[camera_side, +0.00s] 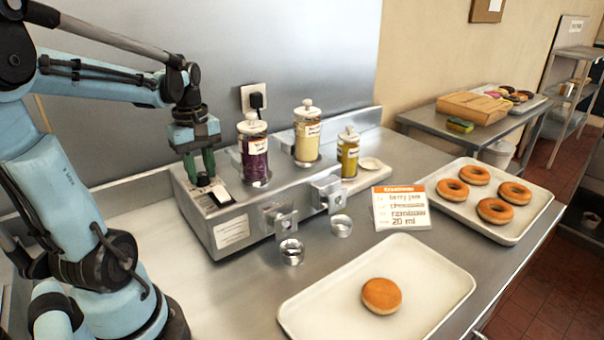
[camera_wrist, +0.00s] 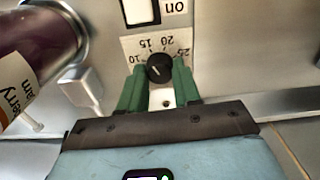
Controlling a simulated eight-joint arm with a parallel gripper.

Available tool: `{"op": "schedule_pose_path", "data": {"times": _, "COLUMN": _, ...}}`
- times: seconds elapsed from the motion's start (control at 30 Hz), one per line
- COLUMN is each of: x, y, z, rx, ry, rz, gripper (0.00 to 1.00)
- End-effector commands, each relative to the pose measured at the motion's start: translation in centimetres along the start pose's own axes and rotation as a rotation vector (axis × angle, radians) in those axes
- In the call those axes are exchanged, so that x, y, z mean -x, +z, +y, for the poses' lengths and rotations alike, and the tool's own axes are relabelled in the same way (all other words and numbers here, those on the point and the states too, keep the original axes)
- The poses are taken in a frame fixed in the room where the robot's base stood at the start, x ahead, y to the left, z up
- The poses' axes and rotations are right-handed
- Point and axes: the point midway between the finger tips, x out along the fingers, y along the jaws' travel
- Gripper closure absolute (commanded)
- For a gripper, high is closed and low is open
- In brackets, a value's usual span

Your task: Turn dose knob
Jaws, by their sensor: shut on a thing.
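The dose knob (camera_wrist: 159,68) is a small black dial with a white pointer line, set in a white scale plate marked 10, 15, 20 and 25 in the wrist view. Its pointer leans to the upper left or lower right; I cannot tell which end counts. My gripper (camera_wrist: 158,84) has green fingers on both sides of the knob and is shut on it. In the side view my gripper (camera_side: 204,177) reaches down onto the left end of the steel filling machine (camera_side: 232,228), where its fingers mostly hide the knob. A white switch (camera_side: 221,195) marked "on" is beside the knob.
A card (camera_side: 401,207) reads berry jam and 20 ml. A front tray (camera_side: 432,287) holds one doughnut; another tray (camera_side: 534,207) holds several.

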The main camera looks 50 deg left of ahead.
Motion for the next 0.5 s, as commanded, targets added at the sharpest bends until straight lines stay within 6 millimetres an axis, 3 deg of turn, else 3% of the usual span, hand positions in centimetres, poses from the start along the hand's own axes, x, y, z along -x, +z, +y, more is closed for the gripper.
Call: {"op": "schedule_pose_path", "data": {"times": 0.5, "x": 0.02, "y": 0.03, "z": 0.00, "rx": -0.484, "ry": 0.000, "rz": -0.001, "gripper": 0.98}}
